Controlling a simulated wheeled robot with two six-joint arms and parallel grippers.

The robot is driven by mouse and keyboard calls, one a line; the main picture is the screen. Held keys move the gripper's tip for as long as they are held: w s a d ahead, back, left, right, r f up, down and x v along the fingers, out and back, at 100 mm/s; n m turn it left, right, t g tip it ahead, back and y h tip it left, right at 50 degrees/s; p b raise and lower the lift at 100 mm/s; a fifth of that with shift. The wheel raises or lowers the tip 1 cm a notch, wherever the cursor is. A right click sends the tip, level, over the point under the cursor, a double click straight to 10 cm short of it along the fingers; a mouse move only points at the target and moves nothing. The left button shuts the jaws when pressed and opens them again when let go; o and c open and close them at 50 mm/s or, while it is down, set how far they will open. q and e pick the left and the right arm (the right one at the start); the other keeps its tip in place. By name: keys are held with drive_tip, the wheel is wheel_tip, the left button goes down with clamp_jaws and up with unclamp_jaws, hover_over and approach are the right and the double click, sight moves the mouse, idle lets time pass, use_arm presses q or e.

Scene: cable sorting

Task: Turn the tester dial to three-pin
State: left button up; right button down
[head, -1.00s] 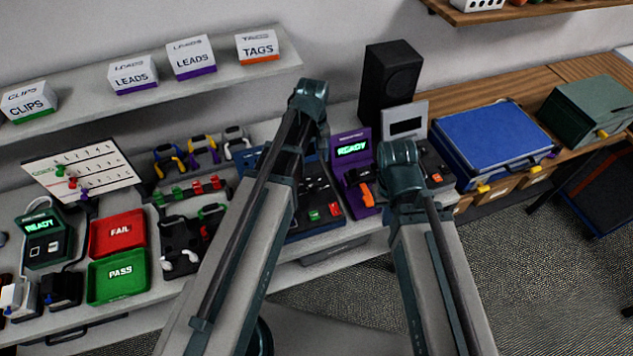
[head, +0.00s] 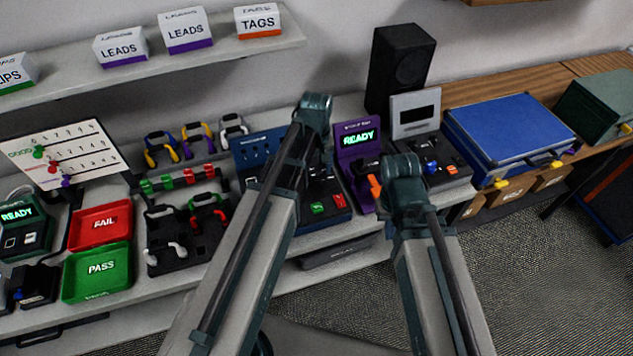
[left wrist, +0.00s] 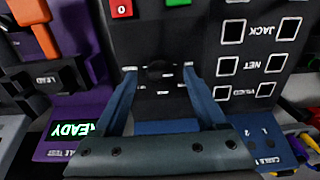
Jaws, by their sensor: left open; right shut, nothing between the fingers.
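The tester is a dark box with a blue back panel (head: 250,150), partly hidden behind my left arm in the head view. In the left wrist view its dark face (left wrist: 200,45) is upside down, with red and green buttons, several white-framed sockets and a round black dial (left wrist: 160,69). Socket labels read JACK and NET; another is too small to read. My left gripper (left wrist: 159,72) is open, its fingers on either side of the dial with visible gaps. Where the dial points is too dark to tell. My right gripper is hidden behind its arm.
A purple tester (head: 350,155) showing READY, with an orange part, stands right of the blue tester. A grey unit (head: 420,120) stands beyond it. Red FAIL (head: 103,227) and green PASS (head: 98,270) trays lie left. A blue case (head: 515,130) sits far right.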

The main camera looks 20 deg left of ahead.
sight(317, 178)
use_arm(q)
wheel_tip(317, 178, down, 2)
drive_tip(key=shift+f+b, duration=0.1)
drive_tip(key=shift+b, duration=0.55)
clamp_jaws()
